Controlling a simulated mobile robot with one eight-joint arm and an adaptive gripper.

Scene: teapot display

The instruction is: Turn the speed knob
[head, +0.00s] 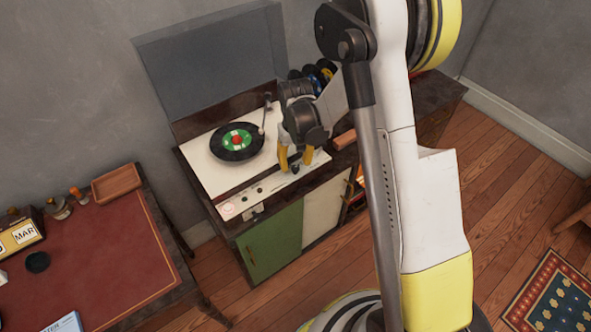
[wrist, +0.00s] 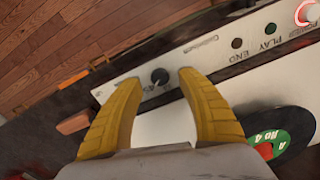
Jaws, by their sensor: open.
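The speed knob is a small dark round knob (wrist: 160,76) on the white control strip (wrist: 205,53) of the record player. In the wrist view it shows between and slightly beyond the tips of my two yellow fingers, with a gap on each side. My gripper (head: 295,163) is open and empty, pointing down over the front right part of the player. In the head view a dark knob (head: 295,170) shows just below the fingertips. I cannot tell how far the fingers are above the panel. The knob's markings are partly hidden.
A black record with a green label (head: 237,141) lies on the player, with the tonearm (head: 265,112) beside it. POWER, PLAY and END controls (wrist: 270,28) share the strip. A brown block (head: 345,139) lies right of my gripper. A red-topped desk (head: 100,245) stands left.

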